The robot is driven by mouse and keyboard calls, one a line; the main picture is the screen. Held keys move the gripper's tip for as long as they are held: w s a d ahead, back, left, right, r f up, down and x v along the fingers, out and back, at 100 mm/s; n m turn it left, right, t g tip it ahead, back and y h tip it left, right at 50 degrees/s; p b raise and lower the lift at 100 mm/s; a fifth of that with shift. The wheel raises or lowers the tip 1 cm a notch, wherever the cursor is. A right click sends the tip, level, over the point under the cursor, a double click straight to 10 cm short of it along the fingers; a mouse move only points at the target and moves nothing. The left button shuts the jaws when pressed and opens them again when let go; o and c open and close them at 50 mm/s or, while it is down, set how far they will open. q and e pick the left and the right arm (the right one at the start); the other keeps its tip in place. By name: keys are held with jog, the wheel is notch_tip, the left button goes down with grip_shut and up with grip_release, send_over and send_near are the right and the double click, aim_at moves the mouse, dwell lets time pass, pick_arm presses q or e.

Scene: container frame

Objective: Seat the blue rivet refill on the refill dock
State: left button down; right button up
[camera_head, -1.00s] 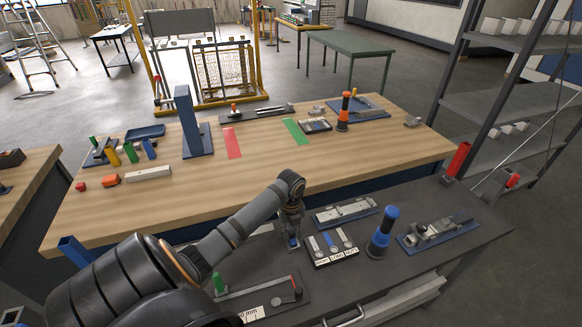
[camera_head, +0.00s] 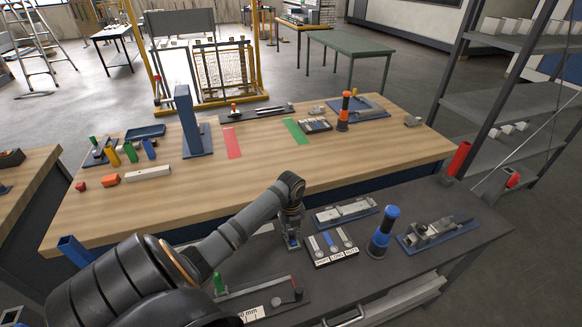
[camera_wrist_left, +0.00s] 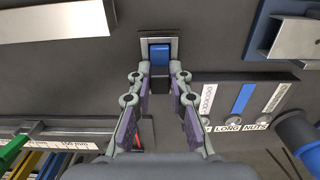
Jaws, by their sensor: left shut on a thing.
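The blue rivet refill (camera_wrist_left: 159,53) shows as a small blue block just beyond my left fingertips in the left wrist view. It lies within the outline of a grey, square-framed holder (camera_wrist_left: 174,46), which looks like the refill dock. Whether the refill is fully down in it I cannot tell. My left gripper (camera_wrist_left: 160,77) is shut on the refill, with a dark part between its fingertips. In the head view the left gripper (camera_head: 292,238) points down at the dark bench, and the blue refill (camera_head: 293,244) is partly hidden by the fingers. My right gripper is in neither view.
A labelled tray with a blue strip (camera_head: 329,246) stands just right of the gripper. Beyond it are a blue-capped bottle (camera_head: 383,232) and a metal fixture (camera_head: 438,232). A measuring strip with a green post (camera_head: 219,283) lies nearer. A wooden table (camera_head: 260,170) stands behind.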

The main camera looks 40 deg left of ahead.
pick_arm(q)
jog(key=shift+f, duration=0.1)
jog(key=c, duration=1.2)
grip_release()
jog(key=shift+o, duration=0.3)
jog(key=o, duration=0.5)
notch_tip(320, 180, up, 7)
jog(key=p, duration=0.7)
